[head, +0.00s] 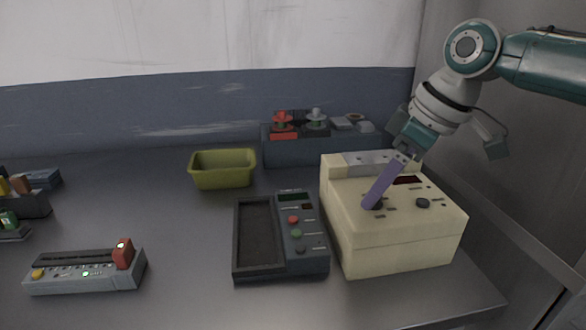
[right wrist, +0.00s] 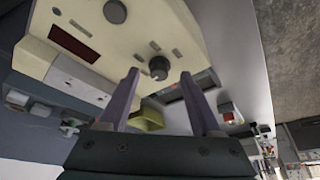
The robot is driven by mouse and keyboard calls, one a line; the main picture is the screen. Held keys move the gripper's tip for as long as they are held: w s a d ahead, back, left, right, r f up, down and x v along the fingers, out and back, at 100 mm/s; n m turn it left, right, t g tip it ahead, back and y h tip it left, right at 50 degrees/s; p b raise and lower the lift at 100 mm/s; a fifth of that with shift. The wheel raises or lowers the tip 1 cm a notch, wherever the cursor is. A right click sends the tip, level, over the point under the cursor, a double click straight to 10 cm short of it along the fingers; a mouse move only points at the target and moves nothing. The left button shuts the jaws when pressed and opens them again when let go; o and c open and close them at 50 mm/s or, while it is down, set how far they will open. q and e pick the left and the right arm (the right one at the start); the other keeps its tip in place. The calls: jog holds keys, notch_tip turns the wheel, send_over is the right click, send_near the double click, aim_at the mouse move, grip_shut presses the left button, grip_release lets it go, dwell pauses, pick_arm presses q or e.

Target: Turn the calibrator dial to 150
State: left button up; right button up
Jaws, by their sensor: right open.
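The cream box (head: 395,250), apparently the calibrator, stands at the right of the table. Its sloped top has a dark red display (head: 407,180) and two dark knobs. The right-hand knob (head: 423,203) is clear; the left one is mostly hidden behind a purple finger in the head view. My right gripper (head: 374,198) reaches down over that left knob. In the right wrist view its purple fingers (right wrist: 160,74) are apart, with the ridged knob (right wrist: 159,68) between their tips; contact is not clear. No dial reading is legible. My left gripper is not in view.
A dark scale-like device (head: 310,262) with buttons stands just left of the box. Behind are a green bin (head: 223,170) and a blue-grey unit (head: 290,152) with red and grey knobs. A grey panel (head: 85,282) sits front left. The table's left middle is clear.

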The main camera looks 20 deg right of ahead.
jog(key=shift+w+f, duration=0.15)
jog(key=shift+f, duration=0.25)
grip_shut()
dwell(0.4)
